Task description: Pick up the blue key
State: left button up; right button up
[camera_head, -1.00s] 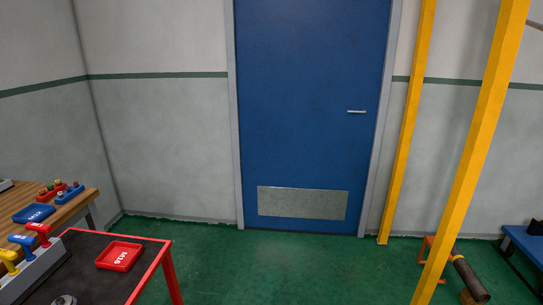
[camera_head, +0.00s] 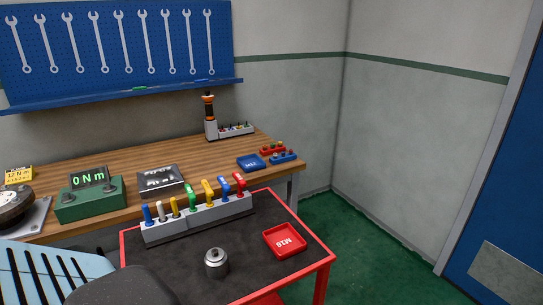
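A grey rack (camera_head: 198,219) holds a row of upright coloured-handled keys on the black top of a red-framed cart. One blue key (camera_head: 147,213) stands at the left end of the row. Another blue-handled key (camera_head: 223,184), with a wider grip, stands towards the right end, between a yellow key (camera_head: 208,190) and a red key (camera_head: 239,182). I cannot tell which of the two blue ones is meant. Both are seated in the rack. Neither of my grippers is in view.
The cart (camera_head: 311,267) also carries a red M16 tray (camera_head: 284,240) and a round metal part (camera_head: 216,262). Behind it a wooden bench (camera_head: 120,165) holds a green torque box (camera_head: 90,198) and a blue tray (camera_head: 251,162). Green floor (camera_head: 360,250) to the right is clear.

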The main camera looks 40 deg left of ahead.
aim_at(226, 188)
jog(key=i+l+u, duration=0.2)
jog(key=i+u, duration=0.15)
jog(key=u, duration=0.15)
jog(key=i+l+u, duration=0.25)
jog(key=u, duration=0.25)
